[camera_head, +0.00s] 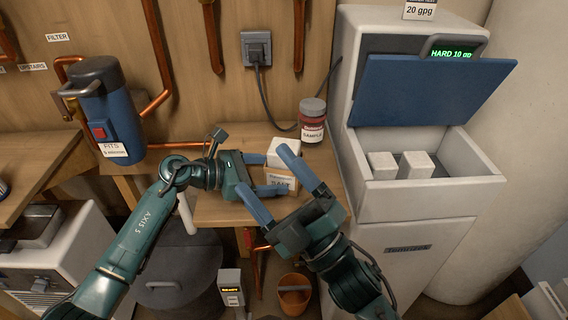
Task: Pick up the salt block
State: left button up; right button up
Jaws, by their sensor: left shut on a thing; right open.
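A white salt block (284,152) shows at the top of a carton lettered SALT (281,181) on the wooden shelf in the head view. My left gripper (276,174) reaches in from the left and is shut on the carton. My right gripper (260,167) is wide open. Its two long blue fingers point up and left, one across the block and the other in front of the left gripper. They hide parts of the block and carton. I cannot tell whether the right fingers touch anything.
The white softener cabinet (375,206) stands at right with its blue lid (430,90) raised. Two white blocks (417,164) sit inside. A sample jar (312,121) stands behind the carton. A blue filter canister (106,110) is at left, and a copper-coloured bucket (295,297) stands below.

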jog(key=s+a+r+n+g, duration=0.1)
jog(key=s+a+n+g, duration=0.25)
jog(key=n+g, duration=0.6)
jog(key=s+a+r+n+g, duration=0.2)
jog(key=a+n+g, duration=0.4)
jog(key=n, duration=0.7)
jog(key=s+a+r+n+g, duration=0.1)
jog(key=s+a+n+g, duration=0.2)
jog(key=n+g, duration=0.75)
jog(key=w+d+f+n+t+h, duration=0.1)
jog(key=w+f+n+t+h, duration=0.4)
jog(key=n+h, duration=0.45)
jog(key=w+d+r+n+t+h, duration=0.25)
jog(key=w+d+t+h, duration=0.2)
jog(key=w+d, duration=0.3)
jog(key=w+d+r+n+t+h, duration=0.1)
jog(key=w+d+r+t+h, duration=0.25)
jog(key=w+d+h, duration=0.35)
jog(key=w+f, duration=0.1)
jog(key=f, duration=0.1)
jog(key=w+f+y, duration=0.1)
jog(key=f, duration=0.1)
jog(key=w+f+y, duration=0.1)
jog(key=f, duration=0.1)
jog(key=shift+w, duration=0.25)
jog(key=shift+a+x, duration=0.25)
jog(key=shift+x, duration=1.05)
jog(key=shift+a+x, duration=0.2)
jog(key=shift+x, duration=1.1)
jog(key=shift+s+f, duration=0.15)
